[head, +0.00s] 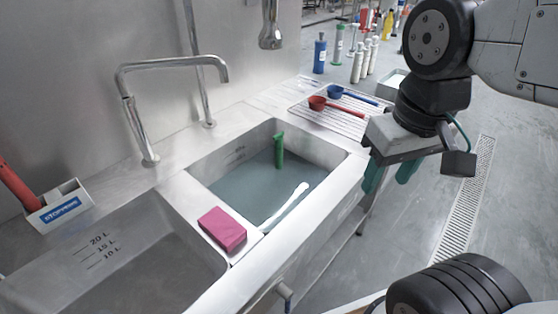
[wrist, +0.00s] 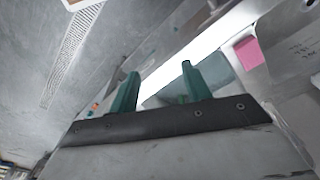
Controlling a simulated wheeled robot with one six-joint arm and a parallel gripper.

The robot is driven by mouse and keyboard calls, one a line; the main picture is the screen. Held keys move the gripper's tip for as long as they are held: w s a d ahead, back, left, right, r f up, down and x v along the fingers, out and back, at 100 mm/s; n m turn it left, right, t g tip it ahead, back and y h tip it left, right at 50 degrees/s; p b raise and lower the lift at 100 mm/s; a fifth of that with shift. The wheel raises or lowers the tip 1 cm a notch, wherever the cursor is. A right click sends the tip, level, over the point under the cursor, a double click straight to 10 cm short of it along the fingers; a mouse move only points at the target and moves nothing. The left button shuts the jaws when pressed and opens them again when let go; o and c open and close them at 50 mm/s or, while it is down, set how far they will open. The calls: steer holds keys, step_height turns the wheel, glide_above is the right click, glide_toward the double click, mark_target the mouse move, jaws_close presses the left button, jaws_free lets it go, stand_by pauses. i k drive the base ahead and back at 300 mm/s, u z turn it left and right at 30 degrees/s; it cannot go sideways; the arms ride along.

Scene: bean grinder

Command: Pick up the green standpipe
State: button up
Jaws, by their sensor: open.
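The green standpipe (head: 279,150) stands upright in the right-hand sink basin (head: 205,178), toward its back, with its lower part in grey-blue water. My gripper (head: 388,178) is to the right of the basin, beyond the sink's front edge, with its teal fingers pointing down. It is open and empty, and apart from the standpipe. In the wrist view the two teal fingers (wrist: 158,90) are spread with nothing between them.
A white long-handled tool (head: 285,207) lies in the right basin. A pink sponge (head: 222,229) sits on the divider; it also shows in the wrist view (wrist: 249,52). A tall faucet (head: 170,65) rises behind. Red (head: 318,103) and blue (head: 335,91) scoops lie on the drainboard, with bottles beyond.

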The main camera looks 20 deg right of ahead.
mark_target(278, 138)
steer(key=z, duration=0.5)
steer(key=k, duration=0.6)
steer(key=z, duration=0.8)
steer(key=i, duration=1.2)
steer(key=u, duration=0.7)
